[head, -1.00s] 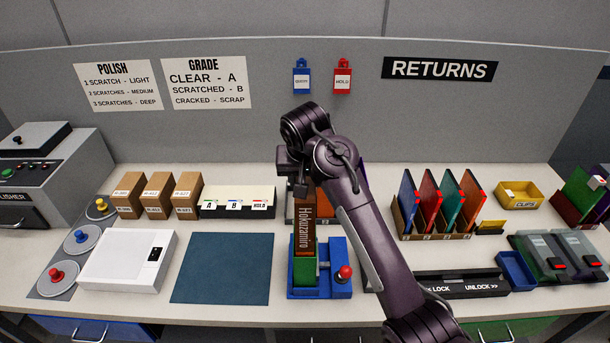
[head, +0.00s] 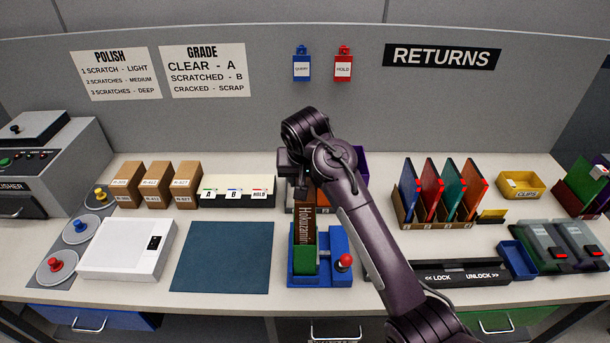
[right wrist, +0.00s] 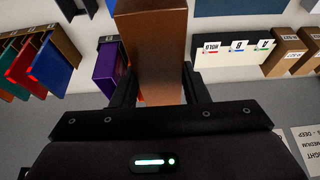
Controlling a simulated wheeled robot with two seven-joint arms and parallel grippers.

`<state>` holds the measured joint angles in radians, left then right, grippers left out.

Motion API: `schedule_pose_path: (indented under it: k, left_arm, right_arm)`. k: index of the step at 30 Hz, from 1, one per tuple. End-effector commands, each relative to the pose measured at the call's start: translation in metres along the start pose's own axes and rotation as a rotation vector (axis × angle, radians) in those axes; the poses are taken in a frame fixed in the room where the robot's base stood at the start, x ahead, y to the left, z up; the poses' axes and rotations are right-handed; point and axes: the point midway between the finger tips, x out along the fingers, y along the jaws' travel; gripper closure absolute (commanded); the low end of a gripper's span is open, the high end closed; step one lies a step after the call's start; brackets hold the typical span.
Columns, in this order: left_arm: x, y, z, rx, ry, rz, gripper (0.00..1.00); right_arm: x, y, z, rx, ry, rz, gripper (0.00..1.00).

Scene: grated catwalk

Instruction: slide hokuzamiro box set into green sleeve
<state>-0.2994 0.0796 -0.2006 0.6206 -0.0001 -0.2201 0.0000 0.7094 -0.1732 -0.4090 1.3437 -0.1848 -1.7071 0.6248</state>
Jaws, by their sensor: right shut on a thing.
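The brown Hokuzamiro box set (head: 307,225) is upright, spine facing me, in the head view. My right gripper (head: 303,192) is shut on its upper end; the box also shows between the fingers in the right wrist view (right wrist: 152,45). The green sleeve (head: 305,262) stands in a blue holder (head: 328,279) with a red knob (head: 345,261). The box's lower end meets the sleeve's top, and the last of its lettering is hidden there, so it appears partly inside. How deep it sits I cannot tell. My left gripper is not in view.
A blue-green mat (head: 224,256) lies left of the holder, clear of things. A black lock bar (head: 465,275) is to the right. Behind it stand several coloured cases in a rack (head: 430,222). A purple case (right wrist: 112,70) stands near the box in the right wrist view.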

Motion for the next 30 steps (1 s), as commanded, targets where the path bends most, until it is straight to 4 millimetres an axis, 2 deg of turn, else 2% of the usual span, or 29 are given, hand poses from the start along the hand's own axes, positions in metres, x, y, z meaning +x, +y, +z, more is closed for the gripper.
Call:
schedule_pose_path:
  k: [30]
  left_arm:
    - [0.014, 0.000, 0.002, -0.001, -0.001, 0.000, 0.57]
  right_arm:
    - [0.037, 0.000, 0.015, 0.000, 0.002, 0.000, 1.00]
